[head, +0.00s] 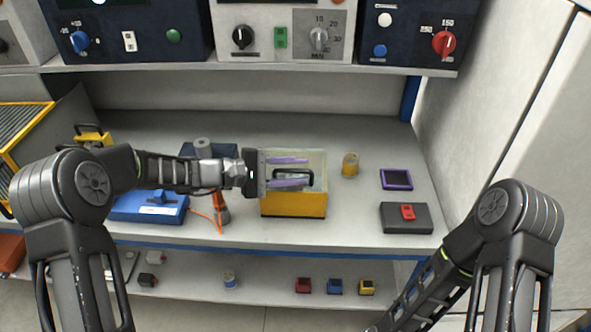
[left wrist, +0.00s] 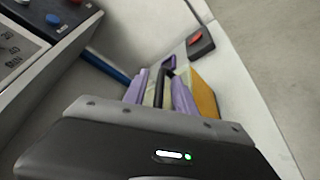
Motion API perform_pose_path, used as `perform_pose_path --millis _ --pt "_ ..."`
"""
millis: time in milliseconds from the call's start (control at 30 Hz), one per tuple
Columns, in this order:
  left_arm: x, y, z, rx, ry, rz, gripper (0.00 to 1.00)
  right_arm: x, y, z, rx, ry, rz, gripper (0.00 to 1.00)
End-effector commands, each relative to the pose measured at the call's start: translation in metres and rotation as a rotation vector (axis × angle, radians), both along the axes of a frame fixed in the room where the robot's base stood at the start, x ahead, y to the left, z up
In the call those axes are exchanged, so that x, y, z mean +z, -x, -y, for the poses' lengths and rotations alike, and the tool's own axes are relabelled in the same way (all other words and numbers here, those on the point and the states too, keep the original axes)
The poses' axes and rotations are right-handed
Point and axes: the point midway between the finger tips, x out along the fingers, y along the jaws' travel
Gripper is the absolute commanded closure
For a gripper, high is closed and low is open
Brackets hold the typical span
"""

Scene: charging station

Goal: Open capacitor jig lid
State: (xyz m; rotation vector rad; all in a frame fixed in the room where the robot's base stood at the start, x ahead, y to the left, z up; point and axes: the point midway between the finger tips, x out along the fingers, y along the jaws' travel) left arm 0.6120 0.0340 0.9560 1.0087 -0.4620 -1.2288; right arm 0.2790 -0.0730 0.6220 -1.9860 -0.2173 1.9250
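The capacitor jig is a yellow box (head: 293,206) with a pale translucent lid (head: 316,163) and a black handle on top; the lid looks closed. My left gripper (head: 305,172) reaches over the lid from the left. Its two purple fingers are apart, one on each side of the black handle (head: 277,173). In the left wrist view the handle (left wrist: 167,72) stands between the fingers, and the yellow side (left wrist: 203,98) shows beyond. I cannot tell whether a finger touches the handle. My right gripper is out of view; only its arm shows at lower right.
A yellow cylinder (head: 350,165), a purple-framed tray (head: 396,179) and a dark box with a red part (head: 407,213) stand right of the jig. A blue case (head: 150,207) and an orange stand (head: 221,212) are on the left. Instrument panels (head: 283,33) sit on the shelf above.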

Motion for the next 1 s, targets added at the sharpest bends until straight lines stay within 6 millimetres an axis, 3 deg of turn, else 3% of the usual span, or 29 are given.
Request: perform_pose_path --millis 433,1000 --pt "0.0000 0.0001 -0.0004 0.000 0.000 0.000 1.00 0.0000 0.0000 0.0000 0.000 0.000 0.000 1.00" --pt "-0.0001 0.0002 -0.0005 0.000 0.000 -0.001 1.00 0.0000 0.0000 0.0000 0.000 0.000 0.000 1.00"
